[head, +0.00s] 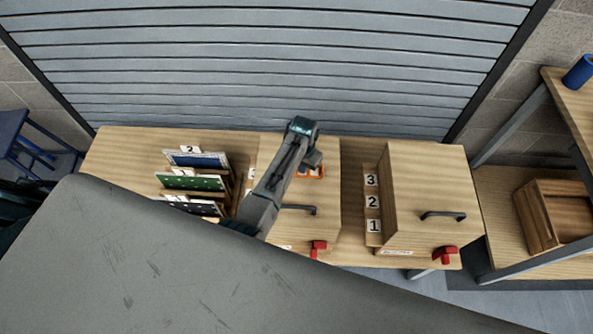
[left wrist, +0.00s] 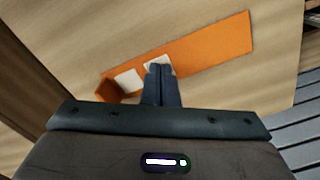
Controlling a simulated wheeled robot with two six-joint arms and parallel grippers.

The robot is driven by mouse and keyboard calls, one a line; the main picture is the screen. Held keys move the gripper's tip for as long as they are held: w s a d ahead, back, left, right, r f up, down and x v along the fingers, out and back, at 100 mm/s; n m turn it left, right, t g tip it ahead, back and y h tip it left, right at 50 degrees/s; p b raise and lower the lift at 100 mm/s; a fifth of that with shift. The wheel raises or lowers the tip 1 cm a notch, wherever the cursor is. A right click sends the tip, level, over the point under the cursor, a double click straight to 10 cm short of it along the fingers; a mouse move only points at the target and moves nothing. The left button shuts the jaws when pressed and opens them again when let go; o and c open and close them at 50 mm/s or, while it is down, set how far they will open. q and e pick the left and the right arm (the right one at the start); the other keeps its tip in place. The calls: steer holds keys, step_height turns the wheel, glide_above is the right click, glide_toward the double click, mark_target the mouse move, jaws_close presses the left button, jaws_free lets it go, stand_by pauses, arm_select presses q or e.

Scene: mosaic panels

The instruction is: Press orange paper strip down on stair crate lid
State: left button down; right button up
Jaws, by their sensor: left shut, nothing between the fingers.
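An orange paper strip (left wrist: 215,47) with white patches (left wrist: 128,82) lies on the wooden lid (left wrist: 110,30) in the left wrist view. Its left end looks darker and bent. In the head view the strip (head: 322,175) shows small on the lid of the middle crate (head: 325,222), partly behind my arm. My left gripper (left wrist: 159,68) is shut and empty, its fingertips over a white patch near the strip's left part. Whether they touch it I cannot tell. In the head view my left gripper (head: 313,160) is just above the strip. My right gripper is not in view.
A second crate (head: 425,185) with steps marked 1, 2, 3 (head: 372,203) stands to the right. Both crates have dark handles and red latches (head: 445,255). Several panels (head: 195,182) stand in racks at left. A shelf (head: 490,185) is at far right.

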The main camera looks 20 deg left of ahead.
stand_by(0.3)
arm_select(q)
step_height(320, 180, up, 3)
steer(key=p, duration=0.2)
steer(key=shift+p, duration=0.35)
steer(key=shift+r, duration=2.5)
